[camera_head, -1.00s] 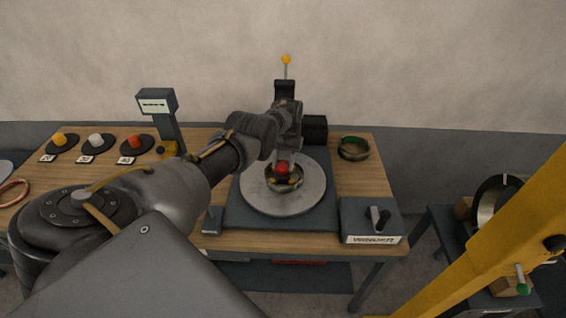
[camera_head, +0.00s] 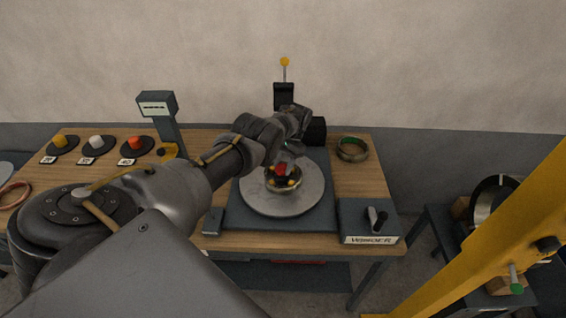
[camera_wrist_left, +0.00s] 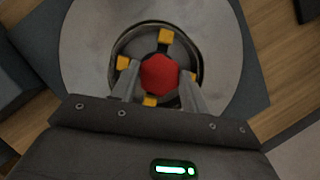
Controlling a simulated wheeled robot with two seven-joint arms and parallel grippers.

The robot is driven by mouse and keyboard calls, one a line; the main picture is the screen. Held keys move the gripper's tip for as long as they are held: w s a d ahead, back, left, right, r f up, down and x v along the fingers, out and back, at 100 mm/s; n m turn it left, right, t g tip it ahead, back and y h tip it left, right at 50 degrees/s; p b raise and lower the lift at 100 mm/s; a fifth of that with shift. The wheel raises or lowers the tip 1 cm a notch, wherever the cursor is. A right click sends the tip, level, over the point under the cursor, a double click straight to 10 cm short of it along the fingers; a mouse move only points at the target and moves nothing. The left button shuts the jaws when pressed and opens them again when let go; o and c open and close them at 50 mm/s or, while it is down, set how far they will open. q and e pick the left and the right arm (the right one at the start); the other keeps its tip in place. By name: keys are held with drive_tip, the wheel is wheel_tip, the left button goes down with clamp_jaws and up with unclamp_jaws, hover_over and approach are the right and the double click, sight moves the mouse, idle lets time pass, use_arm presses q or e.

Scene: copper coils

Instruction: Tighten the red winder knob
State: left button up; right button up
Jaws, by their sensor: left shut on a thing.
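The red winder knob (camera_head: 282,169) sits at the centre of the round grey winder plate (camera_head: 259,197), inside a dark ring hub with yellow blocks around it. My left gripper (camera_head: 286,162) reaches over the plate from the back left, its fingers around the knob. In the left wrist view the red knob (camera_wrist_left: 159,74) lies between the two grey fingers of my left gripper (camera_wrist_left: 158,85), which are shut on it. The yellow blocks (camera_wrist_left: 166,36) stand around the knob there. My right gripper is not in view.
The winder control box (camera_head: 369,222) with a dark lever is at the table's front right. A coil ring (camera_head: 352,149) lies at the back right. A yellow bar (camera_head: 500,235) crosses the right side.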

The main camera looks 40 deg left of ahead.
use_arm(q)
drive_tip(key=shift+m, duration=0.3)
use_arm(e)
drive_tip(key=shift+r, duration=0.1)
use_arm(q)
drive_tip(key=o, duration=1)
